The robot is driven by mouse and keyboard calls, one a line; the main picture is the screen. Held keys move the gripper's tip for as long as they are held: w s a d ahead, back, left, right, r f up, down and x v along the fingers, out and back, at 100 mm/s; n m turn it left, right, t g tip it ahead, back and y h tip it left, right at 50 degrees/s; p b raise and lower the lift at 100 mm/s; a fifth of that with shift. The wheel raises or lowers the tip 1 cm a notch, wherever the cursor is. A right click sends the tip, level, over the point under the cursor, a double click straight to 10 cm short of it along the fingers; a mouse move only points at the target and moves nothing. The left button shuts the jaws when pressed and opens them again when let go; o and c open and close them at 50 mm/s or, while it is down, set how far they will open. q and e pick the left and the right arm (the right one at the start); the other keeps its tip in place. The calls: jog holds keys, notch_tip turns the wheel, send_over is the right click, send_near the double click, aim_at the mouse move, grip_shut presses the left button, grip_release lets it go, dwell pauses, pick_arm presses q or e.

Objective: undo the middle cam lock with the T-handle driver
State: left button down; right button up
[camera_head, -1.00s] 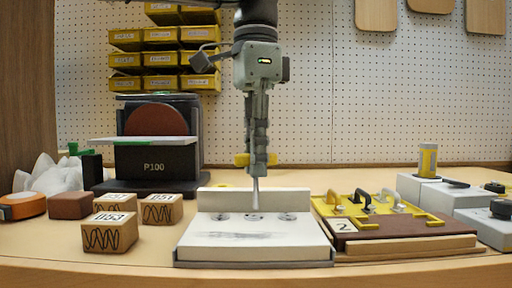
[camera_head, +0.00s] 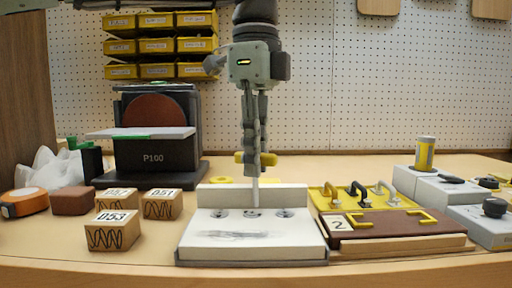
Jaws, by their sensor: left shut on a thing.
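My left gripper (camera_head: 255,170) hangs point-down over the white panel (camera_head: 205,245) and is shut on the yellow T-handle driver (camera_head: 240,157). The left cam lock (camera_head: 220,213) and right cam lock (camera_head: 285,213) lie uncovered in the same row. My right gripper is not in view.
A brown board with yellow handles (camera_head: 385,226) stands close on the panel's right. Numbered wooden blocks (camera_head: 113,232) sit to its left, and a P100 sander (camera_head: 155,155) behind left. Grey boxes (camera_head: 440,184) stand far right. A narrow strip of bench is clear in front.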

pick_arm(q)
jog(key=shift+s+r+m+p, duration=0.1)
jog(key=shift+r+m+p, duration=0.1)
jog(key=shift+m+p, duration=0.9)
jog(key=m, duration=0.3)
jog(key=shift+p, duration=0.3)
jog(key=shift+s+f+m, duration=0.1)
jog(key=shift+f+m, duration=0.05)
jog(key=shift+m, duration=0.35)
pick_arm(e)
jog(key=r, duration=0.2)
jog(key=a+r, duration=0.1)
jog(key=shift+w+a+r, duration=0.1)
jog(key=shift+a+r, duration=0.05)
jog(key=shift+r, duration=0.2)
